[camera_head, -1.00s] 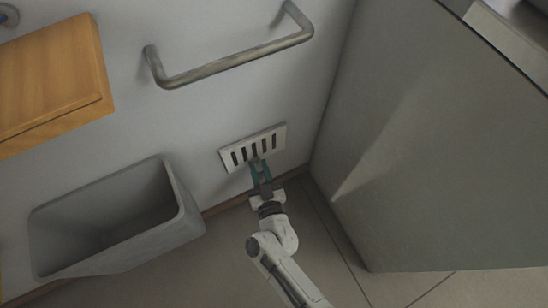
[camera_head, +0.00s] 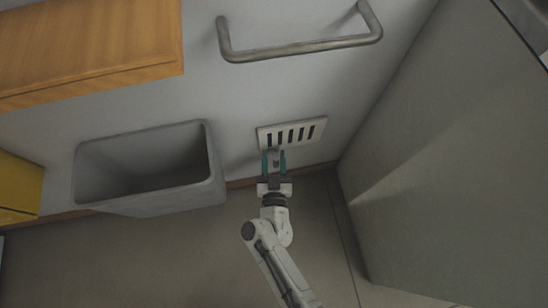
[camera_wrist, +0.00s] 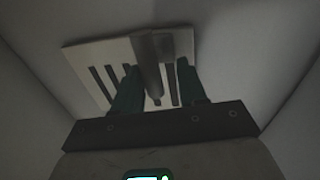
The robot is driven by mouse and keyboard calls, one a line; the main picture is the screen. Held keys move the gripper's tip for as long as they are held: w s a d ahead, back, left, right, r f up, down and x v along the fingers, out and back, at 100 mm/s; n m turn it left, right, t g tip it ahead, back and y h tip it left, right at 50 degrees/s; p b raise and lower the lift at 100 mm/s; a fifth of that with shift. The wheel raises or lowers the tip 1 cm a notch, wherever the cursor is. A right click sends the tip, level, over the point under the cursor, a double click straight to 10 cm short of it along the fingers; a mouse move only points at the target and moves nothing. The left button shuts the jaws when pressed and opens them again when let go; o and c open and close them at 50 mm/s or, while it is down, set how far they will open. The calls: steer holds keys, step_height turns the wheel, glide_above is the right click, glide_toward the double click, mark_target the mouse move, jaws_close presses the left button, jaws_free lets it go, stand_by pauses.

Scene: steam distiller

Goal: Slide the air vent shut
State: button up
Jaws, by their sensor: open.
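The air vent (camera_head: 291,134) is a pale rectangular plate low on the wall, with several dark upright slots showing open. It also shows in the wrist view (camera_wrist: 88,62), tilted and partly covered by my fingers. A grey knob or handle (camera_wrist: 146,62) sticks out from the vent toward the wrist camera, between my two fingers. My gripper (camera_head: 274,157) is open in front of the vent's lower left part, with its green fingers on either side of the knob. I cannot tell whether either finger touches the knob. The fingers also show in the wrist view (camera_wrist: 159,92).
A grey basin (camera_head: 150,205) stands left of my gripper by the wall. A metal rail (camera_head: 300,49) is above the vent. A wooden cabinet (camera_head: 90,50) is at the upper left. A large grey panel (camera_head: 450,160) closes off the right side. The floor (camera_head: 140,260) in front is clear.

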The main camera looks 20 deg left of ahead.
steer(key=p+v, duration=0.2)
steer(key=v, duration=0.8)
steer(key=shift+s+p, duration=0.4)
steer(key=shift+w+d, duration=0.1)
